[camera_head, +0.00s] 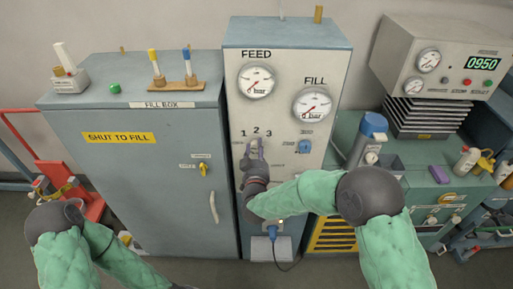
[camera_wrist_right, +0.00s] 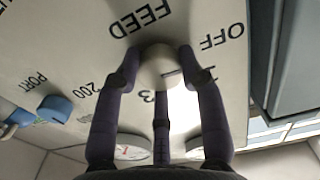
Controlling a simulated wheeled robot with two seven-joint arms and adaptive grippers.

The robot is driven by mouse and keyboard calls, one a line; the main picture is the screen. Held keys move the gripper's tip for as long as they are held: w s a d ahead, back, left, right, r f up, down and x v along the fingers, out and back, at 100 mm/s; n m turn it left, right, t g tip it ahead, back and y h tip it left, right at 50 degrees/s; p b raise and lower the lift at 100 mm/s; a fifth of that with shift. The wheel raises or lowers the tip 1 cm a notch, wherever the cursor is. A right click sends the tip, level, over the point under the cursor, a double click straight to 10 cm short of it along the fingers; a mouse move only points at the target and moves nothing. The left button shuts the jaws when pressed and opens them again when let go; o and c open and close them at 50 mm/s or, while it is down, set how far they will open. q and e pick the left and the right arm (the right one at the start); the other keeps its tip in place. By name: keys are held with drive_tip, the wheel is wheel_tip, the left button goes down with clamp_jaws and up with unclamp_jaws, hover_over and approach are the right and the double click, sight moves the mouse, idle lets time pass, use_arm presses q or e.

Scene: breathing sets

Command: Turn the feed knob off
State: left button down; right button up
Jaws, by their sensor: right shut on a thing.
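The feed knob (camera_wrist_right: 160,66) is a pale round knob on the light grey panel, below the FEED gauge in the head view. The right wrist view shows a dark line on its face, pointing roughly toward the side with the 1; the exact setting is unclear. The OFF label (camera_wrist_right: 222,37) is printed to the upper right there, the 3 below the knob. My right gripper (camera_wrist_right: 155,70) has its dark fingers around the knob, shut on it; it also shows in the head view (camera_head: 254,150), hiding most of the knob. My left gripper is out of view.
The FEED gauge (camera_head: 257,81) and FILL gauge (camera_head: 312,105) sit above. The fill box (camera_head: 165,185) stands left, with a yellow handle. A blue-topped cylinder (camera_head: 371,140) stands right, near my right arm.

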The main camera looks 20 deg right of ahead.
drive_tip(key=shift+n, duration=0.6)
drive_tip(key=o, duration=1.1)
drive_tip(key=shift+o, duration=0.2)
drive_tip(key=v, duration=1.2)
